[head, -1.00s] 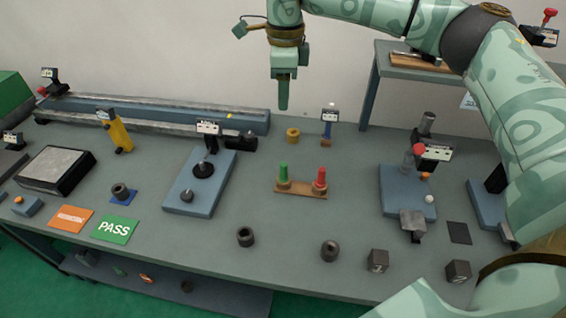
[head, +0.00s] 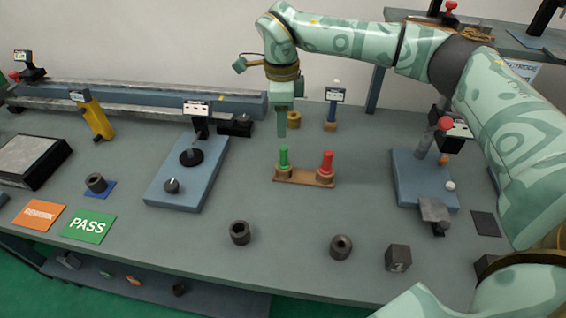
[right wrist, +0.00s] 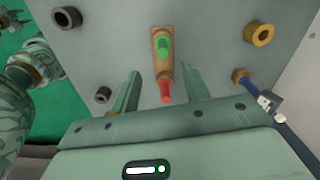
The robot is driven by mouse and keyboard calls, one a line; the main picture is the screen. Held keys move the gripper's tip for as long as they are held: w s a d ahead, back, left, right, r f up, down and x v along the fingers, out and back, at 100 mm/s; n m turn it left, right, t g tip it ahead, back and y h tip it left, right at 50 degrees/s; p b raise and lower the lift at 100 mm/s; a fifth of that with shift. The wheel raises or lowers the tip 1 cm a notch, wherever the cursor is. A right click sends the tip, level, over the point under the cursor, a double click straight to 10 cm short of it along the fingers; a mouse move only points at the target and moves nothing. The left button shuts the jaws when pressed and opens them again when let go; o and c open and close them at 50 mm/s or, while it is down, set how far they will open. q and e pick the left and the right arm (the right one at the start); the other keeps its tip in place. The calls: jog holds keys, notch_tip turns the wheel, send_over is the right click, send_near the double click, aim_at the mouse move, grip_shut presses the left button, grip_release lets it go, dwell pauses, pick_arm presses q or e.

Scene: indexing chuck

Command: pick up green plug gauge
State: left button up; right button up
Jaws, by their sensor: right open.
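The green plug gauge (head: 283,157) stands upright in the left seat of a small brown wooden holder (head: 304,180). A red plug gauge (head: 325,162) stands in the right seat. My right gripper (head: 282,130) points down above and just behind the green gauge, apart from it. In the right wrist view its two fingers (right wrist: 160,95) are spread and empty. That view shows the green gauge (right wrist: 163,47) beyond the fingertips and the red gauge (right wrist: 166,92) nearer the palm, between the fingers' lines. My left gripper is not in view.
A brass ring (head: 293,120) and a blue gauge on a stand (head: 331,115) are behind the holder. A blue dial-stand base (head: 187,175) is left, another blue base (head: 425,180) right. Dark rings (head: 240,233) lie in front. The bench around the holder is clear.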

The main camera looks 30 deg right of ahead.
aim_at(284, 147)
notch_tip(284, 147, down, 5)
jog(key=shift+f+b, duration=0.1)
jog(key=shift+b, duration=0.3)
jog(key=f, duration=0.1)
jog(key=f+b, duration=0.1)
jog(key=f, duration=0.3)
jog(key=shift+w+d+f, duration=0.1)
jog(key=shift+d+f, duration=0.05)
jog(key=shift+d, duration=0.2)
grip_shut()
